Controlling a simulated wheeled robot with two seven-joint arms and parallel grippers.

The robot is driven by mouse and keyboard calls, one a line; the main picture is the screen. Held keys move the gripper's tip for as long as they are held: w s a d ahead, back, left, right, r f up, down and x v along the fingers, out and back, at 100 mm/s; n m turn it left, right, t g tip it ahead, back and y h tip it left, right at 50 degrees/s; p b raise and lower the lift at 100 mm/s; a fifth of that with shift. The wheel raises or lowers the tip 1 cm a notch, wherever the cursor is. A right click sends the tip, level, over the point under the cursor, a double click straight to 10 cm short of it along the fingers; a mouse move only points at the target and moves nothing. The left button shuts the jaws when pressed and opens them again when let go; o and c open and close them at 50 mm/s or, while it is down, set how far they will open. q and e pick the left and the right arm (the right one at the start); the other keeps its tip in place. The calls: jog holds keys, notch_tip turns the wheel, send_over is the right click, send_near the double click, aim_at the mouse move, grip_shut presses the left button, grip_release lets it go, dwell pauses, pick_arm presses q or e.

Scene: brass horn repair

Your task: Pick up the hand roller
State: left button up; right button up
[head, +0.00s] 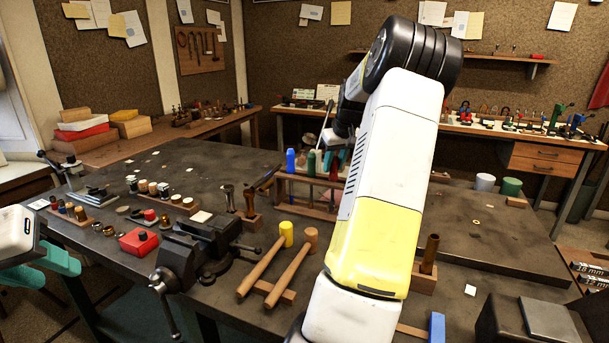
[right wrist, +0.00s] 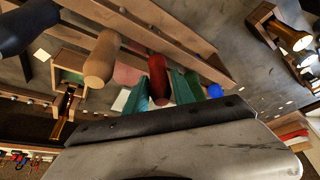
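I cannot clearly make out which tool is the hand roller. Several upright handled tools stand in a wooden rack (head: 300,186) at mid-table, partly behind my right arm. In the right wrist view, a red handle (right wrist: 158,78) shows between the teal fingers of my right gripper (right wrist: 160,92), which look apart on either side of it; contact is not clear. A wooden handle (right wrist: 102,60) and a blue handle (right wrist: 215,90) are nearby. In the head view, my right gripper is mostly hidden at the rack. My left gripper (head: 50,272) is open and empty at the left edge.
A bench vise (head: 205,245) and two mallets (head: 290,262) are in front of the rack. A red box (head: 139,241) and small parts crowd the left side. Wooden blocks with brass tools stand beside the rack. The back left tabletop (head: 200,155) is mostly clear.

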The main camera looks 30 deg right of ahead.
grip_shut()
jog(key=shift+r, duration=0.1)
